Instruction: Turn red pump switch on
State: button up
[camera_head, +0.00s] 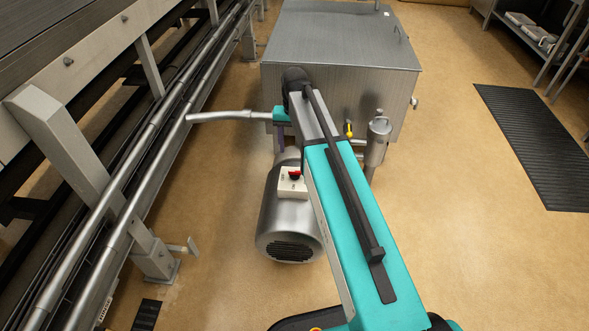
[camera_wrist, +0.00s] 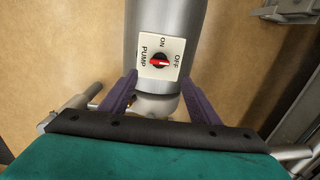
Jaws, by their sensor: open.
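The red pump switch (camera_head: 295,174) is a small red knob on a white plate on top of a cylindrical silver motor (camera_head: 288,222). In the wrist view the red knob (camera_wrist: 160,63) lies sideways, and a pale mark on it points right, toward OFF. The white plate (camera_wrist: 147,70) also reads ON and PUMP. My gripper (camera_wrist: 159,79) is open and empty, its two purple fingers spread on either side, just below the plate in the picture. In the head view one purple finger (camera_head: 281,138) shows above the motor, and my arm hides the rest.
A metal tank (camera_head: 340,42) stands behind the motor. A yellow-handled valve (camera_head: 349,129) and a steel cylinder (camera_head: 377,138) stand right of my arm. Metal rails (camera_head: 150,150) run along the left. A black mat (camera_head: 540,145) lies on open floor at right.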

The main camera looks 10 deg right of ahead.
aim_at(295, 174)
notch_tip(295, 174, down, 11)
jog(key=b, duration=0.3)
dwell(0.4)
jog(key=c, duration=1.1)
jog(key=shift+o, duration=0.2)
